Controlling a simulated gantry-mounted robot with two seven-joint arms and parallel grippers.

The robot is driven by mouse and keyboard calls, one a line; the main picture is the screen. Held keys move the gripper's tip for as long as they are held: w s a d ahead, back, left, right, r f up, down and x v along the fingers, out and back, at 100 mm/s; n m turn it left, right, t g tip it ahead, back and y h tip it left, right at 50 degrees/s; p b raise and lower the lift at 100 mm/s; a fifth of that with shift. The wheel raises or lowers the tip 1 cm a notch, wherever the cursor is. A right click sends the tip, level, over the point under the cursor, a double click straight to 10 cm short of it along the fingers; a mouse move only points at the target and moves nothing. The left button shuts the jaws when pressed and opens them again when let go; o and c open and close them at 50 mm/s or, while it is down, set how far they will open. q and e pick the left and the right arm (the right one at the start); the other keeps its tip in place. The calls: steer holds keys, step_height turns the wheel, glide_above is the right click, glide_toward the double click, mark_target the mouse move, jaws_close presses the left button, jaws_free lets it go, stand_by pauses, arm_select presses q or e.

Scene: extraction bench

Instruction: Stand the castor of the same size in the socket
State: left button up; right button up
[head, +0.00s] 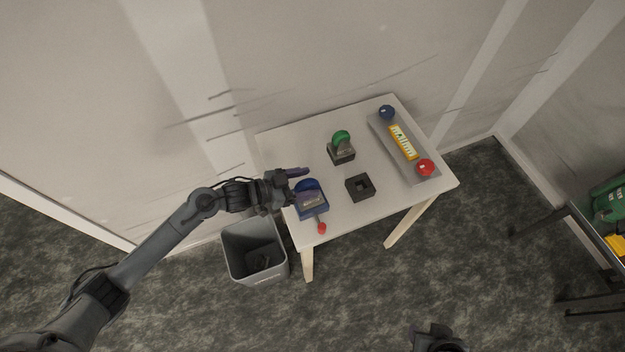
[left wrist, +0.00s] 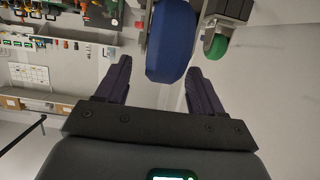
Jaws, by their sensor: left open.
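A castor with a large blue wheel (head: 307,185) lies on the table's left part, its red-tipped stem (head: 321,228) toward the front edge. A castor with a smaller green wheel (head: 341,136) stands wheel-up on a dark block behind it. A dark block with a square socket (head: 360,187) sits mid-table, its opening empty. My left gripper (head: 297,184) is open at the blue wheel. In the left wrist view the blue wheel (left wrist: 172,40) is between the open fingers (left wrist: 160,85), with the green wheel (left wrist: 216,46) to the right. Contact is not clear. My right gripper (head: 437,338) shows only partly at the bottom edge.
A grey tray (head: 423,178) on the right of the white table (head: 400,195) holds a blue ball (head: 387,112), a yellow-framed keyboard-like thing (head: 404,142) and a red ball (head: 425,167). A grey bin (head: 236,262) stands on the floor by the table's left leg.

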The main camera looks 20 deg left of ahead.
arm_select(q)
steer(key=v, duration=0.7)
steer(key=shift+s+a, duration=0.2)
steer(key=shift+a, duration=0.1)
steer(key=shift+r, duration=0.1)
